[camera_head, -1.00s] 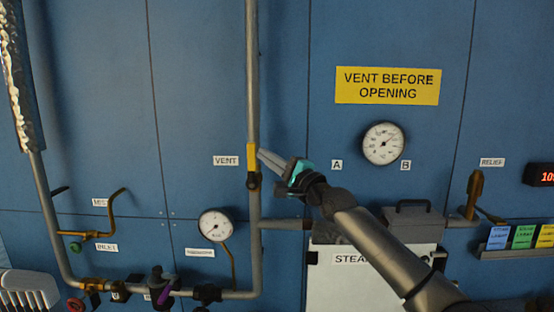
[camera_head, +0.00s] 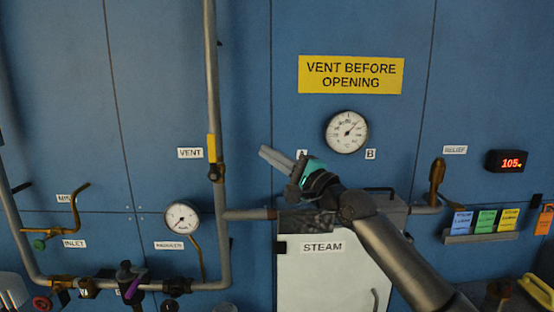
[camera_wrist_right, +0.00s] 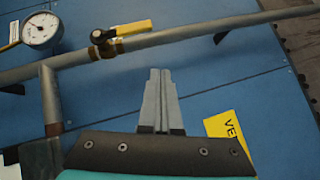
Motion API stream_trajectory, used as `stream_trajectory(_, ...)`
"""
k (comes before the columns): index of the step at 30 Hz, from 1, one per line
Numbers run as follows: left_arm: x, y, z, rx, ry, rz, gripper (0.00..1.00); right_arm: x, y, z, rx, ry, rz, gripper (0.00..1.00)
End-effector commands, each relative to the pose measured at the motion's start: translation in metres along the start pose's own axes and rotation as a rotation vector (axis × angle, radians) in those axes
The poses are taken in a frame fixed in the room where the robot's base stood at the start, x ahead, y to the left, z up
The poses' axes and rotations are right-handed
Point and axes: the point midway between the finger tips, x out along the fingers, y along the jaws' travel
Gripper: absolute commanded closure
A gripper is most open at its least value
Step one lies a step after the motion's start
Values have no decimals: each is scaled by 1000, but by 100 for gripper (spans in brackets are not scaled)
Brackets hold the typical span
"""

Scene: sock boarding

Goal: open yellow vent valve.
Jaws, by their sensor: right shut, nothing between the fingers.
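The yellow vent valve handle (camera_head: 212,148) is on the vertical grey pipe, beside the VENT label (camera_head: 190,153). The handle lies upright, in line with the pipe, above its dark and brass body (camera_head: 215,173). In the right wrist view the yellow handle (camera_wrist_right: 133,27) shows beyond the fingertips, roughly along the pipe. My right gripper (camera_head: 263,152) is shut and empty, to the right of the handle with a clear gap, its fingers pointing left. Its closed fingers (camera_wrist_right: 160,72) also show in the wrist view. My left gripper is not in view.
The blue panel carries a pressure gauge (camera_head: 346,132), a yellow VENT BEFORE OPENING sign (camera_head: 350,75) and a white STEAM door (camera_head: 325,275). A horizontal pipe (camera_head: 248,214) runs below my gripper. A lower gauge (camera_head: 182,217) is left of the vertical pipe. The panel between gripper and handle is clear.

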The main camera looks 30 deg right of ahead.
Motion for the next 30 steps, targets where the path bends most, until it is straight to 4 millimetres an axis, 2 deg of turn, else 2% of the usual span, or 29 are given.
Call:
stream_trajectory(7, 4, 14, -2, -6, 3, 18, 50, -15, -4, 1, 0, -1, 0, 100)
stream_trajectory(25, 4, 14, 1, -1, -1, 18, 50, -16, -3, 0, 0, 1, 1, 100)
stream_trajectory(28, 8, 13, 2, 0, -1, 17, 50, -17, 13, -9, -17, 22, 18, 100)
stream_trajectory(30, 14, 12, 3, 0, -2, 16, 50, -20, 39, -24, -49, 55, 48, 100)
